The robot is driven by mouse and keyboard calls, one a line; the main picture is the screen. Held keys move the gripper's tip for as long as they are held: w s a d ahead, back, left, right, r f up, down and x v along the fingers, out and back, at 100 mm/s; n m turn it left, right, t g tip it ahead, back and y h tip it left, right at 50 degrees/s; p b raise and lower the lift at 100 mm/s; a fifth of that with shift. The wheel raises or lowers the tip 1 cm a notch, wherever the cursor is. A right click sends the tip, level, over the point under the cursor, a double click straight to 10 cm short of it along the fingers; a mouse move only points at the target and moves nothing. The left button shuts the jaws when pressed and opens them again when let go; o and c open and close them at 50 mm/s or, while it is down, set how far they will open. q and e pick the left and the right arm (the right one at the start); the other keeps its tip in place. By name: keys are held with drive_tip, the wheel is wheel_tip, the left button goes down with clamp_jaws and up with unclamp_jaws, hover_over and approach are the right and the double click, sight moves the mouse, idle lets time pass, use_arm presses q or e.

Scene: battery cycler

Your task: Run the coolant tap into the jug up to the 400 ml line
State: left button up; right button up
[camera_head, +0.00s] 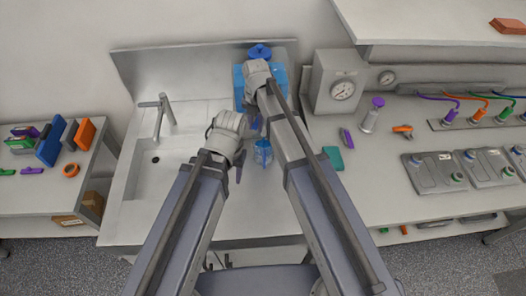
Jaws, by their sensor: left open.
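A blue coolant container (279,78) with a dark blue cap (260,52) stands against the back panel. Its tap is hidden behind my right arm and gripper. A small clear jug (263,153) with a bluish tint stands below the container, between my two arms. The level and the 400 ml line are too small to read. My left gripper (239,167) is open, just left of the jug and apart from it. My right gripper (254,122) is at the front of the container, above the jug. Its fingers are mostly hidden, so I cannot tell what it touches.
A sink with a grey faucet (164,110) is on the left. A grey gauge box (338,84), a purple-topped bottle (372,115) and a teal block (333,158) are right of my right arm. Battery trays (434,172) stand farther right.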

drive_tip(key=shift+o, duration=0.5)
drive_tip(key=shift+w+d+r+m+t, duration=0.15)
drive_tip(key=shift+w+m, duration=0.2)
drive_tip(key=shift+w, duration=0.25)
drive_tip(key=shift+w+d+f+m+t, duration=0.15)
drive_tip(key=shift+w+m, duration=0.2)
drive_tip(key=shift+w, duration=0.2)
drive_tip(key=m, duration=0.1)
drive_tip(key=w+a+m, duration=0.1)
drive_tip(key=m, duration=0.1)
drive_tip(key=shift+w+a, duration=0.15)
drive_tip(key=shift+a, duration=0.05)
drive_tip(key=shift+o, duration=0.6)
drive_tip(key=shift+m, duration=0.4)
drive_tip(key=shift+a, duration=0.1)
drive_tip(key=shift+o, duration=0.7)
drive_tip(key=shift+w+a+m, duration=0.2)
drive_tip(key=shift+w+m, duration=0.25)
drive_tip(key=shift+m, duration=0.45)
drive_tip(key=shift+w+m, duration=0.15)
drive_tip(key=shift+m, duration=0.25)
drive_tip(key=shift+c, duration=1.3)
drive_tip(key=shift+a, duration=0.1)
drive_tip(key=shift+s+a+f, duration=0.1)
drive_tip(key=shift+s, duration=0.1)
